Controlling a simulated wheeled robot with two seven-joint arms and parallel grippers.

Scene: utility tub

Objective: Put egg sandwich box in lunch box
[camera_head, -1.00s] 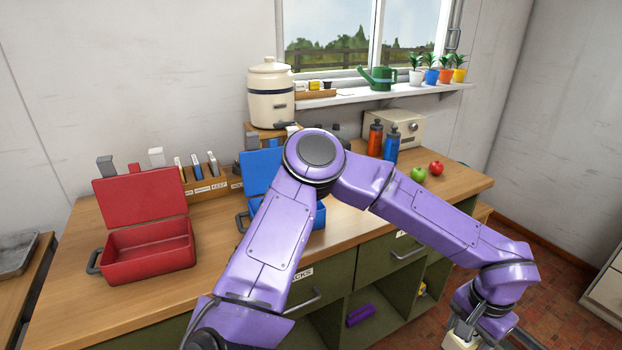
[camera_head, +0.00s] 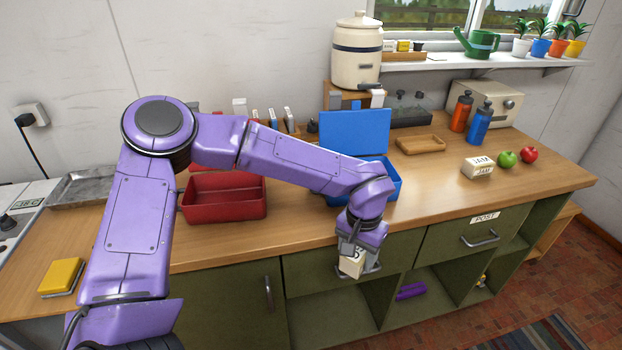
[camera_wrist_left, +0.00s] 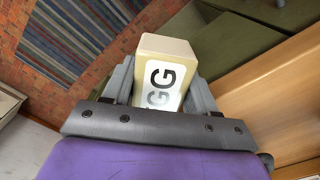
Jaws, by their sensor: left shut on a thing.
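My left gripper (camera_head: 355,262) is shut on the egg sandwich box (camera_head: 351,265), a small cream box. It hangs in front of the counter's front edge, before the drawers, below and in front of the blue lunch box (camera_head: 393,183). In the left wrist view, the egg sandwich box (camera_wrist_left: 163,70) sits between the fingers with "GG" readable on its label. The blue lunch box has its lid raised, and my arm hides part of it. A red lunch box (camera_head: 226,208) stands open to its left, its lid mostly hidden behind my arm. My right gripper is out of view.
A jam box (camera_head: 477,168), a green apple (camera_head: 507,159) and a red apple (camera_head: 529,154) are on the counter's right. A wooden tray (camera_head: 421,145) lies behind. Bare counter (camera_head: 435,190) is right of the blue lunch box. A yellow box (camera_head: 61,276) lies far left.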

